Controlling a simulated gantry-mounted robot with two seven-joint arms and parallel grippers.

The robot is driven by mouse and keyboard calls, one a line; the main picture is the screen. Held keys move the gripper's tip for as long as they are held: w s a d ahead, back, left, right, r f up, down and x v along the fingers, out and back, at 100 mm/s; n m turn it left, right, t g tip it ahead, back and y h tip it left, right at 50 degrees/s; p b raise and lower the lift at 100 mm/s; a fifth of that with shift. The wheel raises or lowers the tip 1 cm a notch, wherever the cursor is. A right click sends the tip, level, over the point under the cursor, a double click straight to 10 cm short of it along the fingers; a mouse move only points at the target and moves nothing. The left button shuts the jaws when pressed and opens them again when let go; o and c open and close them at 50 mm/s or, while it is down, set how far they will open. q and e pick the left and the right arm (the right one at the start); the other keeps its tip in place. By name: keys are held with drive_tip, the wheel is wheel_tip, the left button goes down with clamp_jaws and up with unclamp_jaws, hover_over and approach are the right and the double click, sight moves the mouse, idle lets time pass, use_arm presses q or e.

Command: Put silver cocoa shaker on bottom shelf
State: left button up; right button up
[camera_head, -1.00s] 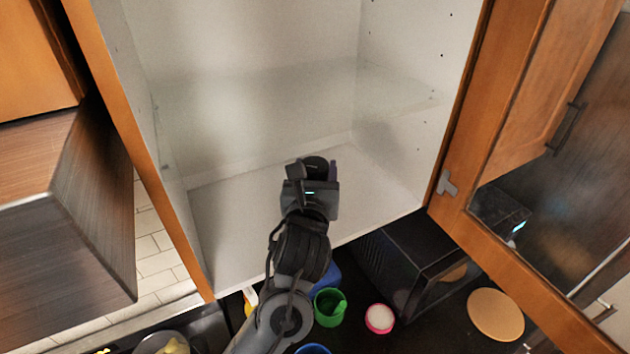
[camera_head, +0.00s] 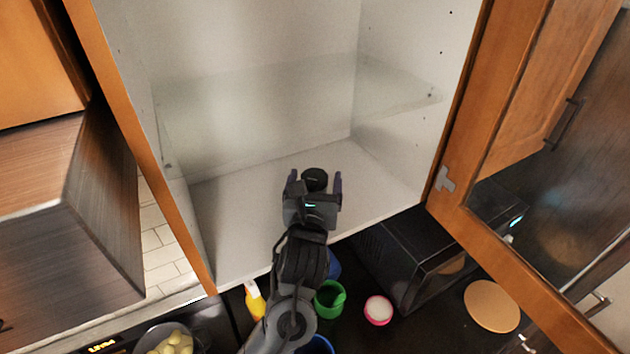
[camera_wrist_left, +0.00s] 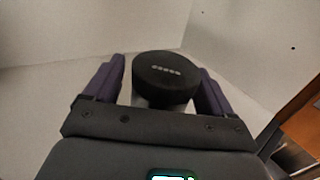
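The silver cocoa shaker (camera_head: 315,178) stands upright on the cabinet's bottom shelf (camera_head: 240,205), near its front. Its dark perforated lid shows in both views. In the left wrist view the lid of the shaker (camera_wrist_left: 166,78) sits between my fingers, with a little of the silver body below it. My left gripper (camera_head: 315,184) is open, with its purple fingers spread on either side of the shaker and gaps between them and the lid. The lower body is mostly hidden by the gripper. My right gripper is not in view.
A clear glass shelf (camera_head: 290,95) hangs above in the cabinet. The open wooden door (camera_head: 455,195) is at right. Below are a black microwave (camera_head: 415,262), a green cup (camera_head: 330,298), a pink-rimmed cup (camera_head: 378,311) and a yellow bottle (camera_head: 255,300). The bottom shelf is otherwise bare.

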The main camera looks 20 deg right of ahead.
use_arm(q)
drive_tip(key=shift+r, duration=0.25)
drive_tip(key=shift+s+a+f, duration=0.1)
drive_tip(key=shift+s, duration=0.1)
drive_tip(key=b+v, duration=0.3)
drive_tip(key=v, duration=0.7)
drive_tip(key=shift+s, duration=0.1)
drive_tip(key=shift+s+a, duration=0.35)
drive_tip(key=shift+s, duration=0.25)
